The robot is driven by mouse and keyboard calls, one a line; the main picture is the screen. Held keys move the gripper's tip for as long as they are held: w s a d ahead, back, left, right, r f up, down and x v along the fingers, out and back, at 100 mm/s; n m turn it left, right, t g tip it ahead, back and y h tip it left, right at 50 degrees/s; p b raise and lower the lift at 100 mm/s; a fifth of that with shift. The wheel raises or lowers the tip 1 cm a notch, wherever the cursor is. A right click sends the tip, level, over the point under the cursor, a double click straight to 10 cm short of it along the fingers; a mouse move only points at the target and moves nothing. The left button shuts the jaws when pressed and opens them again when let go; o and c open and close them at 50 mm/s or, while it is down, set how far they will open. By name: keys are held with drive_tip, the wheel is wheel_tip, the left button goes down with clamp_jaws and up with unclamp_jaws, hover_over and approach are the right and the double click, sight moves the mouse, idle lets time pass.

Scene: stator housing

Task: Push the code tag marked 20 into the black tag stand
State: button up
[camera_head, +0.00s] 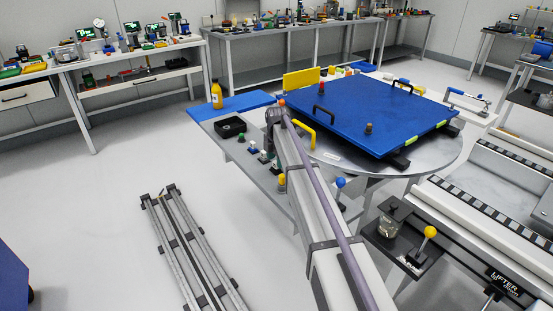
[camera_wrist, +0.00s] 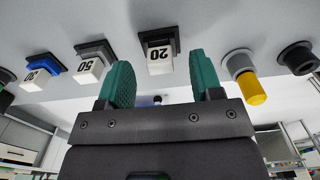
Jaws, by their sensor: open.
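The white code tag marked 20 (camera_wrist: 160,60) shows upside down in the upper middle of the wrist view. It stands at the black tag stand (camera_wrist: 155,37), with part of the stand's dark square showing behind it. I cannot tell how deep it sits. My gripper (camera_wrist: 162,78) is open, with its two green fingers apart. The tag appears between the fingertips in the picture, with a visible gap on each side and nothing gripped. In the head view my arm covers much of this area, and the fingers cannot be made out.
A white tag marked 50 (camera_wrist: 88,69) on a grey stand and another on a blue stand (camera_wrist: 46,66) are to the left. A yellow peg (camera_wrist: 251,90) in a grey holder is to the right. The blue plate (camera_head: 375,110) on the round table is beside my arm.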

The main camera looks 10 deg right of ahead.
drive_tip(key=shift+r+p, duration=1)
drive_tip(key=shift+r, duration=0.1)
drive_tip(key=shift+r, duration=0.15)
wheel_tip(320, 180, up, 11)
drive_tip(key=p, duration=1.1)
drive_tip(key=shift+f, duration=0.2)
drive_tip(key=s+m, duration=2.2)
drive_tip(key=s, duration=1.8)
drive_tip(key=shift+a+m, duration=0.15)
drive_tip(key=shift+m, duration=0.25)
